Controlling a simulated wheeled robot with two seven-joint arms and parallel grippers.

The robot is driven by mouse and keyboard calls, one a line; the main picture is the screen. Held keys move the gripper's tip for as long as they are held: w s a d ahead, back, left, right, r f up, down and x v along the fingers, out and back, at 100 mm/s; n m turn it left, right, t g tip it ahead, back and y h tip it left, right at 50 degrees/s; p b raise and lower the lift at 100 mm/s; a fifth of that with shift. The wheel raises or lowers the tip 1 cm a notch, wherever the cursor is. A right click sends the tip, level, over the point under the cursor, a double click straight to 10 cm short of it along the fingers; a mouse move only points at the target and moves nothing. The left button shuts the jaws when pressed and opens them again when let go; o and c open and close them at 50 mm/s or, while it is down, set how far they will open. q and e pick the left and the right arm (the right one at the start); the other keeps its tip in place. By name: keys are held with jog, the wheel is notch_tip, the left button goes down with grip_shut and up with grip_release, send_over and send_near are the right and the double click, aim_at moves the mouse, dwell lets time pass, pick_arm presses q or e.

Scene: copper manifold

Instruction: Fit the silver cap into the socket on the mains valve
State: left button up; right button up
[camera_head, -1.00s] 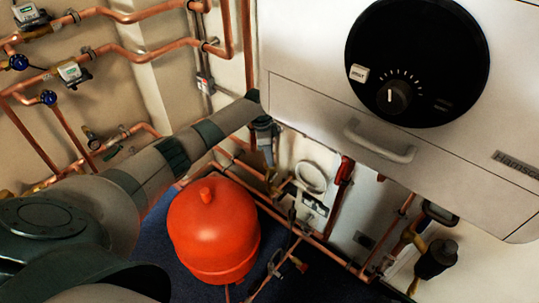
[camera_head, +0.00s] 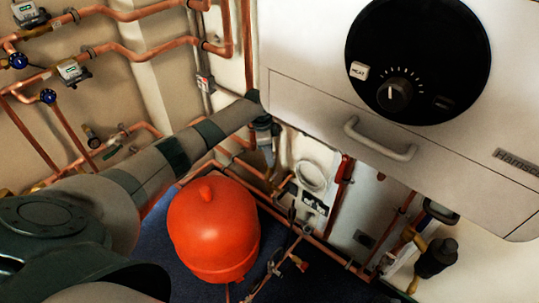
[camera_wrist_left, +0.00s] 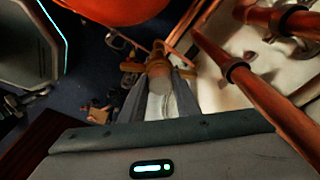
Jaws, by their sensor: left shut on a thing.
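My left gripper (camera_head: 268,158) reaches in below the boiler's left corner, mostly hidden by its own wrist in the head view. In the left wrist view, the two fingers (camera_wrist_left: 160,82) are shut on a rounded, pale grey thing, apparently the silver cap (camera_wrist_left: 158,84). A brass fitting on copper pipe (camera_wrist_left: 157,60), apparently the mains valve, lies just beyond the fingertips, in line with the cap. I cannot tell whether the cap touches the fitting or sits in its socket. My right gripper is not in view.
The white boiler (camera_head: 320,107) overhangs the gripper on the right. A red expansion vessel (camera_head: 212,232) stands below my arm. Copper pipes (camera_wrist_left: 255,90) run close to the right of the gripper in the wrist view. More pipes and valves line the left wall.

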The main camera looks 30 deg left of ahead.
pick_arm(q)
jog(key=shift+f, duration=0.4)
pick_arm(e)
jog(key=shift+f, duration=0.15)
pick_arm(q)
jog(key=o, duration=1.1)
jog(key=shift+o, duration=0.2)
notch_tip(320, 180, up, 17)
jog(key=s+a+b, duration=0.1)
jog(key=a+b, duration=0.1)
jog(key=shift+s+r, duration=0.15)
jog(key=shift+s, duration=0.1)
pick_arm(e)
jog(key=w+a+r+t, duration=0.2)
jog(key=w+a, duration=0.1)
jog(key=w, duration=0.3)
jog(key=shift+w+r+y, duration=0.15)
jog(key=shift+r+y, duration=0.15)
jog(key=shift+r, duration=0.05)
pick_arm(q)
jog(key=shift+a, duration=0.1)
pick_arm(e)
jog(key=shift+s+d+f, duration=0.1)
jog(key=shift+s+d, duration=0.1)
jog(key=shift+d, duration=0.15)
